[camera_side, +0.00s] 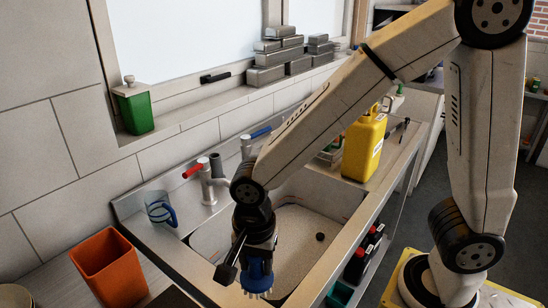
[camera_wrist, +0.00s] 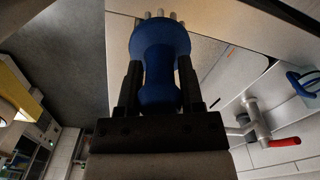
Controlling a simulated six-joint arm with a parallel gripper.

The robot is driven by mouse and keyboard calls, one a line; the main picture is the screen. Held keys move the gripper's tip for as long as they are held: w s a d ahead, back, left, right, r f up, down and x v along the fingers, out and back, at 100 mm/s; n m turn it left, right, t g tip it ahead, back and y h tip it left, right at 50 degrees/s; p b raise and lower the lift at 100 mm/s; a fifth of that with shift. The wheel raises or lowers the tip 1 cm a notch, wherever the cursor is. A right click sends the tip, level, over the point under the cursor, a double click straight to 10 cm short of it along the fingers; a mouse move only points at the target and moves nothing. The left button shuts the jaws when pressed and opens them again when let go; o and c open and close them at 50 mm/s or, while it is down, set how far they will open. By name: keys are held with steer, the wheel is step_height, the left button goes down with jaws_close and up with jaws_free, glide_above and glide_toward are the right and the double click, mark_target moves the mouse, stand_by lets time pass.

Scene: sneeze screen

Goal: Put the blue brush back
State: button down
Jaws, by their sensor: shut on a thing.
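My gripper (camera_side: 256,258) points down over the front edge of the sink. It is shut on the blue brush (camera_side: 257,281), whose bristle end shows at the bottom. In the wrist view, my gripper (camera_wrist: 160,82) has one black finger on each side of the brush's narrow blue waist (camera_wrist: 159,70), with pale bristles at the far end. The brush appears held clear of the surfaces, but its exact height is hard to tell. The sink basin (camera_side: 290,235) lies behind and right of it. An orange open container (camera_side: 108,268) stands to the left.
A clear mug with a blue handle (camera_side: 158,211) stands left of the tap (camera_side: 208,183), which has a red handle. A yellow jug (camera_side: 364,147) is behind right. Dark bottles with red tops (camera_side: 365,250) stand along the front. A green canister (camera_side: 134,108) sits on the sill.

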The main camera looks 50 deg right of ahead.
steer(key=shift+w+a+f, duration=0.3)
steer(key=shift+w+f, duration=0.5)
steer(key=shift+f, duration=0.15)
steer(key=shift+w+a+f, duration=0.3)
steer(key=shift+w+f, duration=0.45)
steer(key=shift+f, duration=0.2)
steer(key=shift+w+a+f, duration=0.1)
steer(key=shift+w+f, duration=0.1)
steer(key=shift+f, duration=1.65)
steer(key=shift+c, duration=1.2)
jaws_free()
steer(key=shift+f, duration=0.15)
steer(key=shift+r, duration=0.2)
step_height(320, 180, up, 12)
